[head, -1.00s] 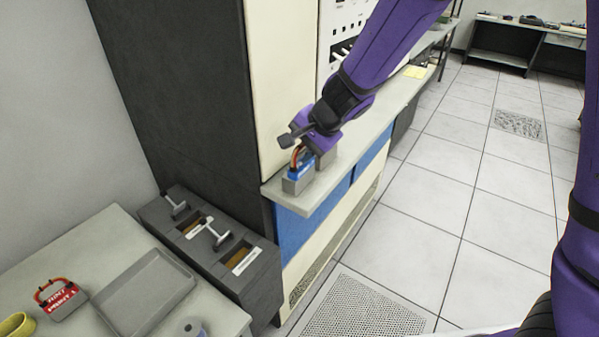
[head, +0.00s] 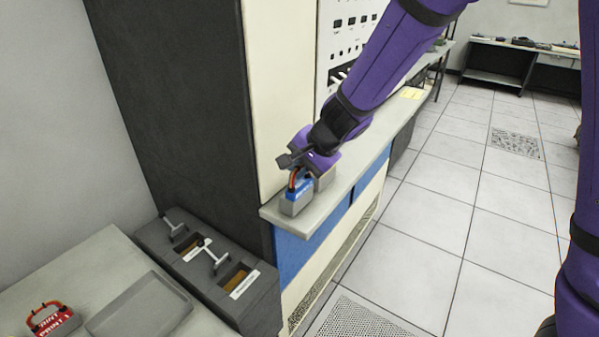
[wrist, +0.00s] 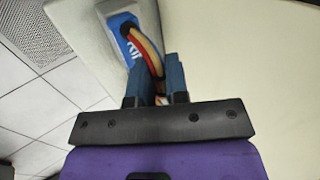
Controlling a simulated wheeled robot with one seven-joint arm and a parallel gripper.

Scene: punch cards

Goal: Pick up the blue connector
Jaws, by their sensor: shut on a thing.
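The blue connector (head: 296,196) is a small grey block with a blue label and an orange-red cable loop on top. It is at the near end of the narrow grey shelf (head: 345,185) on the cabinet front. My gripper (head: 301,171) is over it, pointing down, with its fingers shut on the cable loop. In the wrist view the fingers (wrist: 159,78) close around the loop, and the connector's blue face (wrist: 124,32) shows beyond them. I cannot tell whether the connector's base touches the shelf.
A grey box with two T-shaped handles (head: 215,270) stands left of the shelf. The near table at lower left holds an empty grey tray (head: 140,306) and a red-labelled connector (head: 52,321).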

